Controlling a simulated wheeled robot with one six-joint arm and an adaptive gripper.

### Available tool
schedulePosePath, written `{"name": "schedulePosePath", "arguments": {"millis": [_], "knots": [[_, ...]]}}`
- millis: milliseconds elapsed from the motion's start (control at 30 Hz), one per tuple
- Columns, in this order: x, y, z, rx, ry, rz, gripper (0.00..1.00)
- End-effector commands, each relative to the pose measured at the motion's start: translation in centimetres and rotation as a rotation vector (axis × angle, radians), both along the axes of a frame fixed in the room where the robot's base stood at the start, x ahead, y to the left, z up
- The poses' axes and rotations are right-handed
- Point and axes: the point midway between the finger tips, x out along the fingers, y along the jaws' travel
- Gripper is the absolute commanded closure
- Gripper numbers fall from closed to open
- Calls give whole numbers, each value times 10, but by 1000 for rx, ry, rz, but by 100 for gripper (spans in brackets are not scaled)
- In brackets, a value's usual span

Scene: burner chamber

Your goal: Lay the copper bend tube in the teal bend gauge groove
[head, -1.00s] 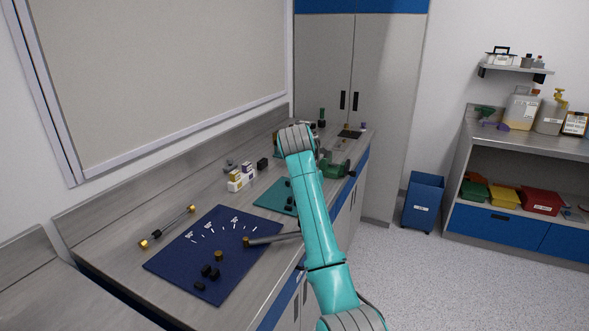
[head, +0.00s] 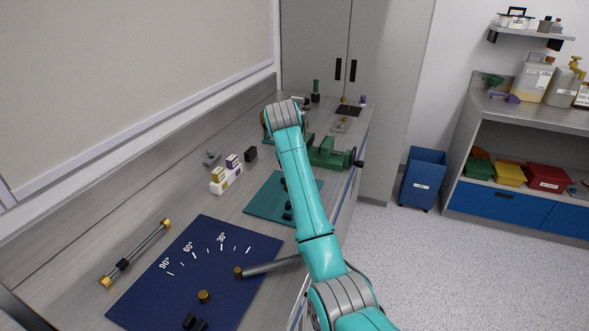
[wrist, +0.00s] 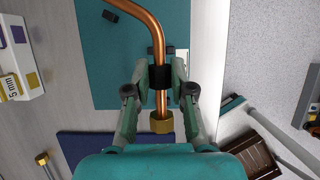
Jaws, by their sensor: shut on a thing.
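The copper bend tube (wrist: 158,35) is held in my gripper (wrist: 160,76) in the wrist view. It has a brass nut (wrist: 162,122) at its near end and a black band between the fingers. The tube runs straight away from me, then bends to the upper left. Beyond it lies the teal plate (wrist: 108,70), which appears to be the bend gauge; it also shows on the bench in the head view (head: 263,207). The tube overlaps the plate in the picture; I cannot tell whether they touch. No groove is clearly visible. My arm hides the gripper and tube in the head view.
A navy angle board (head: 190,275) with pegs and a grey lever (head: 270,267) lies nearer. A white block (head: 226,180) with coloured labels stands left of the teal plate. A green vise (head: 330,153) is farther back. A rod with brass ends (head: 140,250) lies left.

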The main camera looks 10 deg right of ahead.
Motion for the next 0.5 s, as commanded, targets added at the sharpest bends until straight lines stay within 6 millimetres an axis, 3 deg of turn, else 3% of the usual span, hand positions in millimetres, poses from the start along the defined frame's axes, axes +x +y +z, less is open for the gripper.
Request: {"name": "schedulePosePath", "arguments": {"millis": [500], "knots": [[0, 0, -9, -2, -2, 1, 100]]}}
